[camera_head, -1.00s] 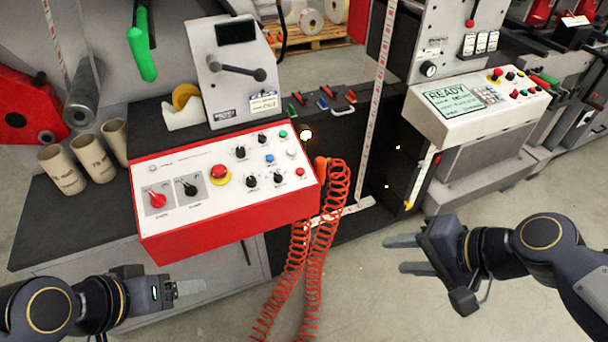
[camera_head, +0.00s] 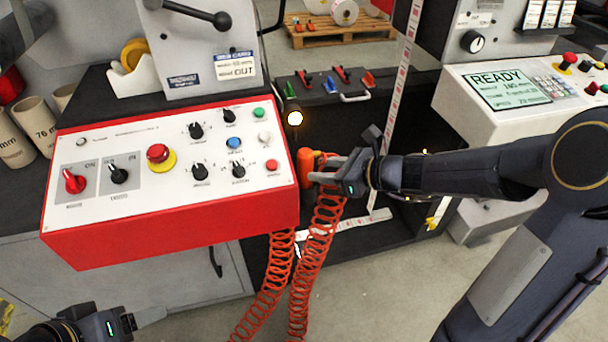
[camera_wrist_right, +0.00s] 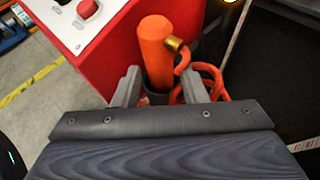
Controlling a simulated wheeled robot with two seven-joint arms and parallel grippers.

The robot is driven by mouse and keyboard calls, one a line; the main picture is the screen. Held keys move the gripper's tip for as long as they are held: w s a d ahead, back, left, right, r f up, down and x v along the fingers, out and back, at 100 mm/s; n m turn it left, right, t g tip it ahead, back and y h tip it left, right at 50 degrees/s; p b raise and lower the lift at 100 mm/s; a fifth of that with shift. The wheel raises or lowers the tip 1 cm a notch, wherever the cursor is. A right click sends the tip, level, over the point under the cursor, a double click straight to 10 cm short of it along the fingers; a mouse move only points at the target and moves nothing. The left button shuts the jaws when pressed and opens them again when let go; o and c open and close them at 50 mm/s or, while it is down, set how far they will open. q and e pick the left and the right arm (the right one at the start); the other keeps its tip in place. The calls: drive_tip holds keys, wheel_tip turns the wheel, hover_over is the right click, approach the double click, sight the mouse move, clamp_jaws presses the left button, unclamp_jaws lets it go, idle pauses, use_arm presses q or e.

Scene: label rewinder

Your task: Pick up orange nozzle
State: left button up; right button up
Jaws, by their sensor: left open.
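The orange nozzle (camera_head: 305,167) hangs upright at the right end of the red-sided control panel, with a coiled orange hose attached. My right gripper (camera_head: 325,170) has reached it from the right. In the right wrist view, the nozzle (camera_wrist_right: 156,52) stands between the two grey fingers of the right gripper (camera_wrist_right: 160,88). The fingers are apart, one on each side, and a gap shows beside the nozzle. Its lower end is hidden behind the gripper body. My left gripper (camera_head: 150,317) is open and empty at the lower left, below the panel.
The control panel (camera_head: 130,222) with knobs and buttons is just left of the nozzle. The orange coiled hose (camera_head: 308,275) hangs below it. A lit round lamp (camera_head: 295,117) is above the nozzle. A white READY console (camera_head: 505,125) stands at the right. The floor in front is clear.

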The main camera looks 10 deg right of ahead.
sight(312, 169)
drive_tip(key=x, duration=0.4)
drive_tip(key=shift+f+b, duration=0.1)
drive_tip(key=shift+b, duration=0.25)
drive_tip(key=shift+s, duration=0.1)
drive_tip(key=c, duration=0.7)
drive_tip(key=shift+c, duration=0.2)
wheel_tip(312, 169, up, 7)
drive_tip(key=p, duration=0.3)
drive_tip(key=shift+r, duration=0.2)
drive_tip(key=s+d+p, duration=0.1)
drive_tip(key=s+d, duration=1)
drive_tip(key=d, duration=0.1)
wheel_tip(312, 169, up, 8)
drive_tip(key=s+d+p, duration=0.1)
drive_tip(key=p, duration=0.7)
drive_tip(key=shift+s, duration=0.15)
